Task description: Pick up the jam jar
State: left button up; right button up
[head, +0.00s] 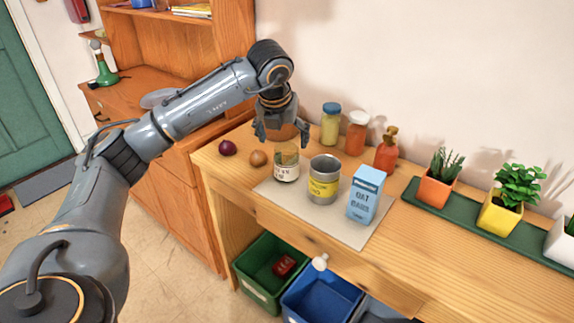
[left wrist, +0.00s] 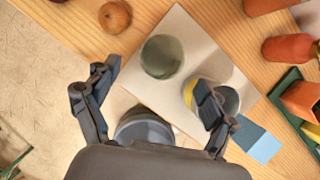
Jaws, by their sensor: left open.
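A glass jar with a cream label (head: 286,170), which I take for the jam jar, stands upright at the left end of a pale mat (head: 349,231). In the left wrist view the jar shows from above as a greenish round top (left wrist: 162,57). My left gripper (head: 283,138) is open and empty, pointing down just above and behind the jar in the head view. In the left wrist view the jar lies beyond the open fingers (left wrist: 155,80), apart from them. The jar's upper part is close to the fingers in the head view. My right gripper is not in view.
A grey can with a yellow label (head: 322,184) and a blue oat carton (head: 365,195) stand right of the jar. An onion (head: 227,148) and a brown round item (head: 257,158) lie left. Bottles (head: 386,150) stand behind; potted plants are right. Bins (head: 322,300) sit below.

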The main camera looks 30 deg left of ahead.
aim_at(287, 149)
pick_arm(q)
jog(key=shift+p+x, duration=0.5)
jog(key=shift+x, duration=2.6)
jog(key=shift+w+r, duration=0.1)
jog(key=shift+w, duration=0.05)
jog(key=c, duration=1.8)
jog(key=shift+o, duration=0.2)
jog(key=shift+r, duration=0.15)
